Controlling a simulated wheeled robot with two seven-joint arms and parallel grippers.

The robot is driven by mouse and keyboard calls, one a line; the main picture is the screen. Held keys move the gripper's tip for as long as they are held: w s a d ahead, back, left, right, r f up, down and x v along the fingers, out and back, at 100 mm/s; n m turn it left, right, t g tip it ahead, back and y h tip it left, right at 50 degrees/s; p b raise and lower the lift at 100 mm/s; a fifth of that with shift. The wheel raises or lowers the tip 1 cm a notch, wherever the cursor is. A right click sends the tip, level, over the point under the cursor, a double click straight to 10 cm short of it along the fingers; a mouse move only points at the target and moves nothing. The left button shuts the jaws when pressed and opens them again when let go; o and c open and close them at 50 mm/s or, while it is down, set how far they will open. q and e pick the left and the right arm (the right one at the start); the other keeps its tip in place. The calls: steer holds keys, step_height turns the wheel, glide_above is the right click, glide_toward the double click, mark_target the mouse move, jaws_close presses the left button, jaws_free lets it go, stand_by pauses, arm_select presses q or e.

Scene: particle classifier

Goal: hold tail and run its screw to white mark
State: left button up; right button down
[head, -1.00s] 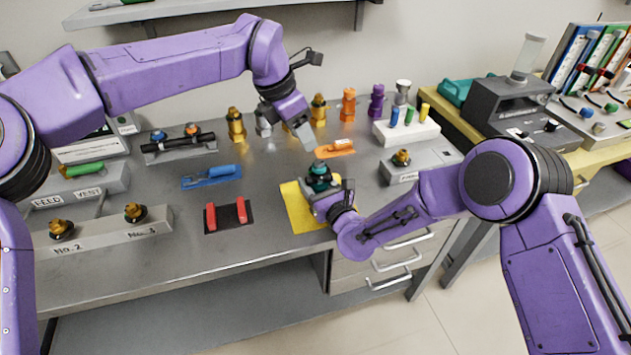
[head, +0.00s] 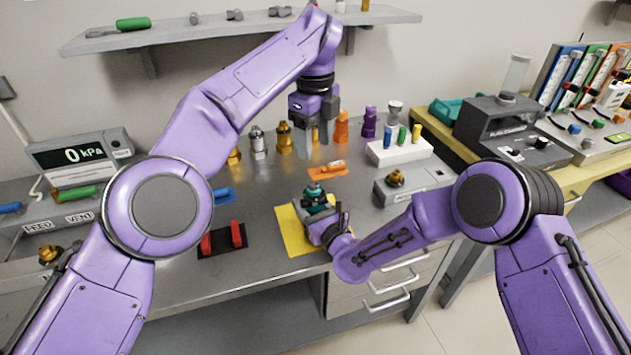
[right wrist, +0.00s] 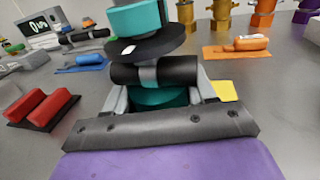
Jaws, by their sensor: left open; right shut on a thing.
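A teal-and-dark piece, which I take to be the tail (head: 316,199), stands upright over the yellow mat (head: 290,232) at the front edge of the bench. My right gripper (head: 322,224) is shut on it. In the right wrist view the tail (right wrist: 138,18) has a teal top, a black disc with a small white mark (right wrist: 128,49), a dark crosswise cylinder (right wrist: 180,71) and a teal lower part between my fingers (right wrist: 160,95). My left gripper (head: 316,143) is open and empty, pointing down behind and above the tail. I cannot tell which part is the screw.
An orange tool (head: 328,170) lies behind the tail. Red blocks (head: 221,239) on a dark pad are to its left. A grey box with a brass knob (head: 410,184) stands to its right. Brass, orange and purple fittings (head: 369,122) line the back. A gauge (head: 83,156) reads 0 kPa.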

mark_target(315, 184)
arm_select(q)
step_height(315, 184, down, 11)
steer(key=shift+f, duration=0.1)
steer(key=shift+c, duration=0.2)
steer(key=c, duration=1)
